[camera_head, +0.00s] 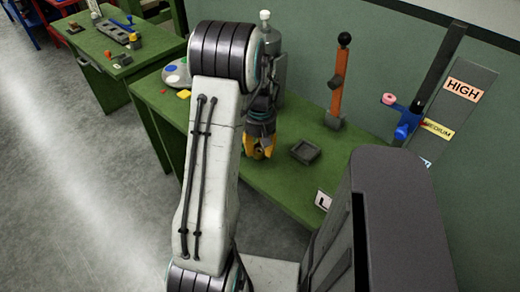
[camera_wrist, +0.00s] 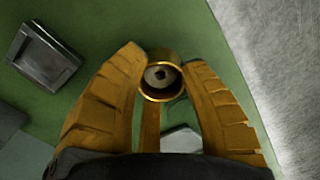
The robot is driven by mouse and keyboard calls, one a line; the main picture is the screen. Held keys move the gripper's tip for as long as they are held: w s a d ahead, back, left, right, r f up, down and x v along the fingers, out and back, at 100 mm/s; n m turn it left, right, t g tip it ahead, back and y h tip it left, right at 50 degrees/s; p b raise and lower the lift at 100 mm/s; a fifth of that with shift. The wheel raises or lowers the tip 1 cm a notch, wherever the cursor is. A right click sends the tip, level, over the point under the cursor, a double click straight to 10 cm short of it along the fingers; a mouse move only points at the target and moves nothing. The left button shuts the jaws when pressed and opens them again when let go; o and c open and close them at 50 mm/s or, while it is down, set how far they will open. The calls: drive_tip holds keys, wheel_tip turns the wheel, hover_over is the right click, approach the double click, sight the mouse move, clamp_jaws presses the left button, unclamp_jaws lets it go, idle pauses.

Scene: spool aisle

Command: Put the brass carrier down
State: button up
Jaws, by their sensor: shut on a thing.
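The brass carrier (camera_wrist: 160,94) is a round gold ring with a grey centre, seen between the fingertips of my gripper (camera_wrist: 160,68) in the wrist view. The yellow fingers are shut on it. In the head view my gripper (camera_head: 260,150) points down over the green table (camera_head: 284,190); my arm hides part of it, and the carrier cannot be made out there. I cannot tell whether the carrier touches the tabletop.
A dark square tray (camera_head: 304,152) lies right of my gripper and shows in the wrist view (camera_wrist: 42,55). An orange post (camera_head: 336,98) and a HIGH/MEDIUM sign board (camera_head: 456,112) stand farther right. A second green table (camera_head: 104,50) holds small items. Grey floor lies left.

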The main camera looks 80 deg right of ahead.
drive_tip(key=shift+f, duration=1.25)
drive_tip(key=shift+f, duration=0.1)
drive_tip(key=o, duration=1.1)
drive_tip(key=shift+o, duration=0.2)
wheel_tip(320, 180, up, 10)
drive_tip(key=shift+f, duration=0.2)
drive_tip(key=shift+r+b, duration=0.6)
drive_tip(key=shift+r, duration=0.75)
